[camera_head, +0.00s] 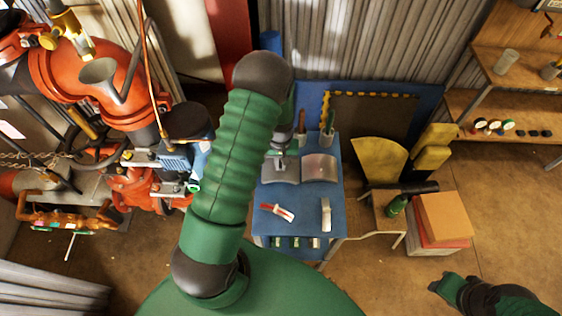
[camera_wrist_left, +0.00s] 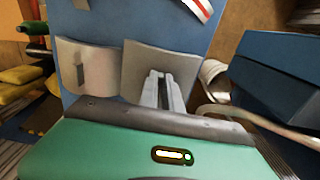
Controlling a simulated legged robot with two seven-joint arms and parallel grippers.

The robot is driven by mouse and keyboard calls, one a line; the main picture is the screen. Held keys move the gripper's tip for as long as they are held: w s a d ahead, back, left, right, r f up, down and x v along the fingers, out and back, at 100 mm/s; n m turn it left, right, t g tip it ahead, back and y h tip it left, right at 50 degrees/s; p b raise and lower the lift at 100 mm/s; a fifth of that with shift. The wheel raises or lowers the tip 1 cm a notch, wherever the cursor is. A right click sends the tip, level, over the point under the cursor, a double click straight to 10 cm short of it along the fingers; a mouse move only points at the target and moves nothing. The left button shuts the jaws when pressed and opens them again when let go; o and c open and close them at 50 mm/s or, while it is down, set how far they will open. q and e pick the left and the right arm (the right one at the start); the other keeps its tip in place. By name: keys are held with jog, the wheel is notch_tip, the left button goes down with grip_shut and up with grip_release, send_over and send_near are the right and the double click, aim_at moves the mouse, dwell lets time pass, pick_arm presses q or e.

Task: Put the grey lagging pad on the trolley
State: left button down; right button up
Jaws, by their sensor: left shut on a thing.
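The blue trolley (camera_head: 302,220) stands in the middle of the head view, and its top also shows in the left wrist view (camera_wrist_left: 95,20). My left gripper (camera_head: 281,160) is shut on a grey, slightly curved pad (camera_head: 280,174) over the trolley's far left part. In the left wrist view the fingers (camera_wrist_left: 163,92) close on this pad (camera_wrist_left: 146,63). I cannot tell whether its underside touches the trolley top. A second grey curved pad (camera_head: 320,168) with a small raised strip lies right beside it on the trolley. My right gripper does not show; only part of that arm appears at lower right.
A red-and-white tool (camera_head: 277,212) and a pale bar (camera_head: 326,214) lie on the trolley's near half. Upright holders (camera_head: 327,135) stand at its far edge. Orange valves and pipes (camera_head: 85,70) crowd the left. A low stand with a green bottle (camera_head: 396,206) and stacked boxes (camera_head: 442,219) are right.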

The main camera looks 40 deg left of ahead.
pick_arm(q)
jog(key=shift+w+a, duration=0.6)
jog(key=shift+w, duration=0.1)
jog(key=f+p, duration=0.1)
jog(key=a+f, duration=0.1)
jog(key=f, duration=0.1)
jog(key=shift+w+f+p, duration=0.2)
jog(key=shift+f+p, duration=0.05)
jog(key=shift+p, duration=0.1)
jog(key=shift+f, duration=0.2)
jog(key=c, duration=1.9)
grip_release()
jog(key=shift+d, duration=0.15)
jog(key=shift+c, duration=0.2)
jog(key=o, duration=0.4)
jog(key=shift+w, duration=0.1)
